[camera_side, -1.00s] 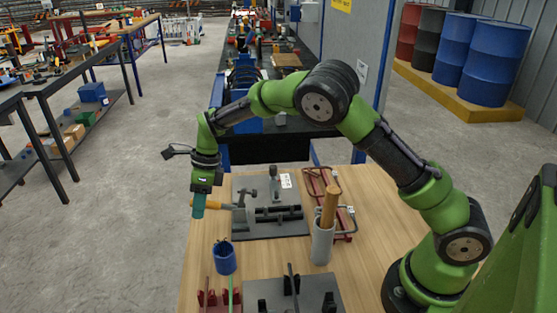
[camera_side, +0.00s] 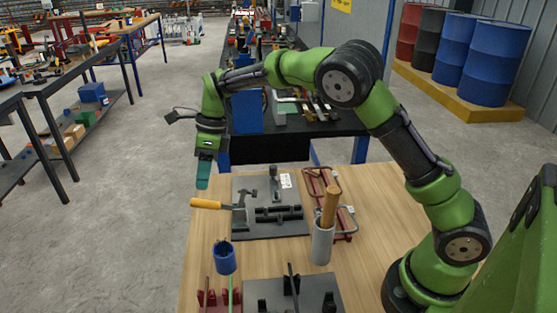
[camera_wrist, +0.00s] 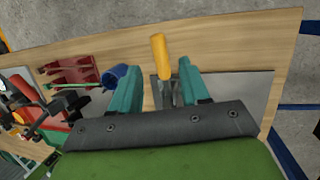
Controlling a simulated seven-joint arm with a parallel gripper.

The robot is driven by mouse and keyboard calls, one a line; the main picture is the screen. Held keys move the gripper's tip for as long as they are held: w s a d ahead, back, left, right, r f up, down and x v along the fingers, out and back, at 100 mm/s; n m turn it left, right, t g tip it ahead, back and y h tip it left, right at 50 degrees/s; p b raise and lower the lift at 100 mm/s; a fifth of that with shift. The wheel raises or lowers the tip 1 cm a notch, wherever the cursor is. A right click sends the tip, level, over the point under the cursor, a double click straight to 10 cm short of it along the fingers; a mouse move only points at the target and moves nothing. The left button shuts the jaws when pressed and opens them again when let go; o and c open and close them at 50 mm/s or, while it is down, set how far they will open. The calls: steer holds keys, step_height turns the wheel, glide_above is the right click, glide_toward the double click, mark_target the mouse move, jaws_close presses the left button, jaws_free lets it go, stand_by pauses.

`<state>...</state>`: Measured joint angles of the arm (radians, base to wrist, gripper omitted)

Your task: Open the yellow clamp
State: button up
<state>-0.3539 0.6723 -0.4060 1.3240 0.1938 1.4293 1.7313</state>
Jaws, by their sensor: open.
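The yellow clamp handle (camera_side: 206,203) lies roughly level in the side view, sticking out to the left from the grey metal clamp body (camera_side: 241,211). The clamp stands on a dark plate (camera_side: 270,231) on the wooden table. My gripper (camera_side: 203,185) points down just above the handle, with a small gap between them. In the wrist view the handle (camera_wrist: 160,58) shows between the two spread teal fingers (camera_wrist: 159,72). The fingers are open and hold nothing. Part of the clamp body is hidden by my gripper in the wrist view.
A grey cup with a wooden-handled tool (camera_side: 323,238), a blue cup (camera_side: 225,258) and red clamp-like frames (camera_side: 328,195) stand nearby. A red rack (camera_side: 208,298) is at the front. The space left of the table edge is clear.

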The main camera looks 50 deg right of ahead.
steer(key=v, duration=0.8)
steer(key=shift+r, duration=0.15)
steer(key=s+d+r+n+t, duration=0.1)
steer(key=s+n+t, duration=0.1)
steer(key=s+n, duration=0.5)
steer(key=s+d+r+n+t+h, duration=0.1)
steer(key=s+d+n+t, duration=0.1)
steer(key=s+n, duration=0.6)
steer(key=s+d+r+n+t, duration=0.1)
steer(key=s+d+n+t, duration=0.1)
steer(key=s+n, duration=0.5)
steer(key=shift+s+d+n+t+h, duration=0.1)
steer(key=shift+s+n+t+h, duration=0.1)
steer(key=shift+s, duration=1.05)
steer(key=shift+s+d+n+t+h, duration=0.1)
steer(key=shift+s+n+t, duration=0.1)
steer(key=shift+s, duration=1.05)
